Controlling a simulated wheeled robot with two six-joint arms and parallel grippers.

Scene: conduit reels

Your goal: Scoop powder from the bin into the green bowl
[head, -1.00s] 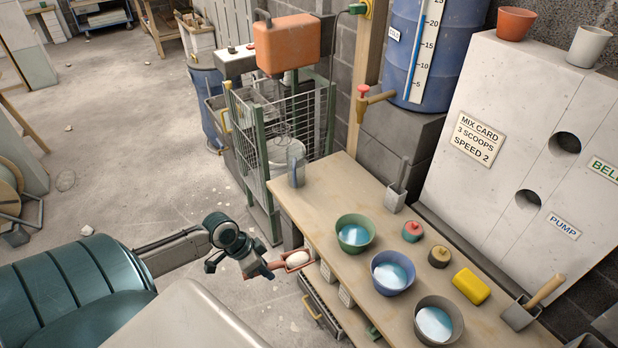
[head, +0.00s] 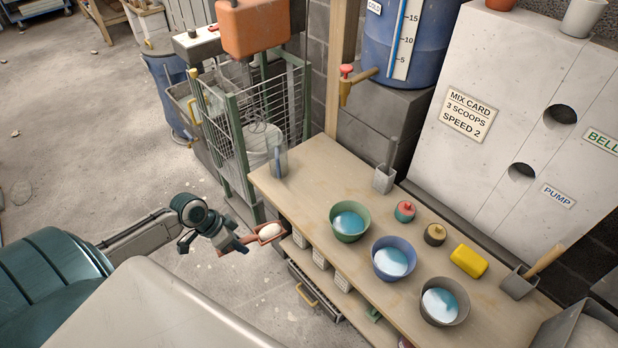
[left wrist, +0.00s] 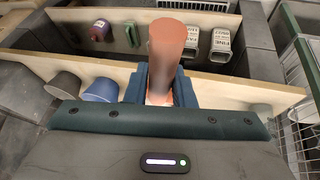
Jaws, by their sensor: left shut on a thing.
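My left gripper (head: 236,243) is shut on the handle of a reddish scoop (head: 281,235), held beside the front edge of the bench. White powder (head: 271,230) is heaped in the scoop. In the left wrist view the reddish-brown handle (left wrist: 168,45) stands between the dark fingers (left wrist: 160,88). The green bowl (head: 347,239) sits on the bench to the right of the scoop, with pale blue contents. I cannot tell for certain which container is the bin. My right gripper is not in view.
The blue bowl (head: 392,277) and grey bowl (head: 443,319) stand right of the green one. A yellow block (head: 469,261) and two small lidded pots stand behind. Labelled containers (left wrist: 220,42) sit below the bench top.

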